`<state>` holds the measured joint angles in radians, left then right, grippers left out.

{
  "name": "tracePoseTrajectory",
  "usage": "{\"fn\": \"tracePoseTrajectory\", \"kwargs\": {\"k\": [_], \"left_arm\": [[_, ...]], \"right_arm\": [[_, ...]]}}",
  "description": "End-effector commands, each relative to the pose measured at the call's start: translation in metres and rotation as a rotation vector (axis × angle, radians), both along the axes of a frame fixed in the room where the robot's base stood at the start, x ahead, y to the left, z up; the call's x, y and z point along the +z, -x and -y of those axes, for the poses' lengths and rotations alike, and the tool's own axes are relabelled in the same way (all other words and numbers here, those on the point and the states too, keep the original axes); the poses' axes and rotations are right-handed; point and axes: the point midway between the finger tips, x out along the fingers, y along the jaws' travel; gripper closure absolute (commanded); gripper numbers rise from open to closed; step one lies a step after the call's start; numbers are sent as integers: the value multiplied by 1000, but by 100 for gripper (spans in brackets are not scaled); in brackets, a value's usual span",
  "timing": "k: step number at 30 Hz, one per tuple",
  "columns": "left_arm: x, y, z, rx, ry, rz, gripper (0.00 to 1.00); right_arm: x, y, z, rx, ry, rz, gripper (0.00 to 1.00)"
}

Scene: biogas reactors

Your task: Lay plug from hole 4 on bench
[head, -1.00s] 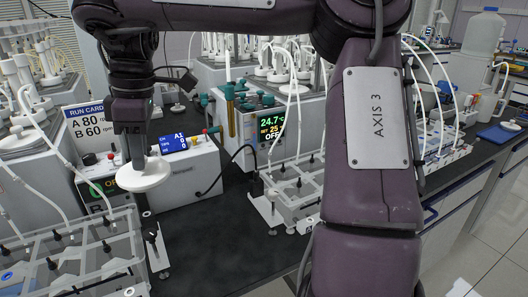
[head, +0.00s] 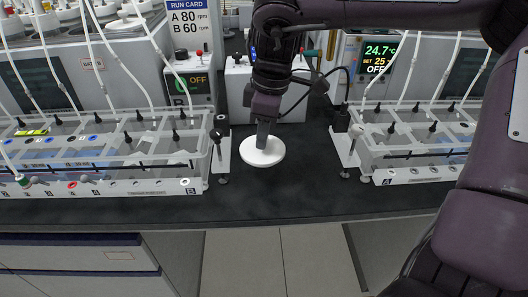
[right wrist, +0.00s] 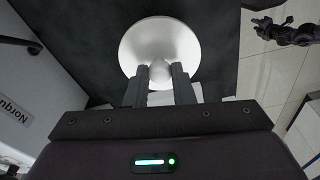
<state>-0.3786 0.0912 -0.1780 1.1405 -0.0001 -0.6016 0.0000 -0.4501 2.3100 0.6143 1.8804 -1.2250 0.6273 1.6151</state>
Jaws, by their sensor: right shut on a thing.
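The plug is a white round disc (head: 262,151) with a knob on it. My right gripper (head: 262,137) is shut on the knob and points down over the dark bench (head: 278,196), in the gap between two clear racks. The right wrist view also shows the white disc (right wrist: 160,45), with its knob between the two fingers (right wrist: 160,80). The disc is flat and close to the bench top; I cannot tell whether it touches.
A clear rack marked B (head: 100,187) with tubes stands at left, another marked A (head: 420,174) at right. Small black-knobbed stands (head: 218,150) flank the gap.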

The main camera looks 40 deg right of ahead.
Motion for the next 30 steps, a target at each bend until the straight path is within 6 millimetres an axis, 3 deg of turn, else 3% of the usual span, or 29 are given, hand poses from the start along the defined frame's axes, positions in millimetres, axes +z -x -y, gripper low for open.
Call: {"fn": "tracePoseTrajectory", "kwargs": {"k": [7, 14, 27, 28, 30], "left_arm": [[1, -2, 0, 0, 0, 2, 64], [2, -5, 1, 0, 1, 6, 64], [2, -5, 2, 0, 0, -7, 64], [4, -7, 2, 0, 1, -3, 64], [8, -10, 3, 0, 3, 5, 64]], "right_arm": [[-20, 0, 0, 1, 0, -1, 100], [-52, 0, 0, -1, -1, -2, 100], [-56, 0, 0, 0, 1, 1, 100], [-56, 0, 0, 0, 1, 1, 77], [-55, 0, 0, 0, 1, 1, 68]]}}
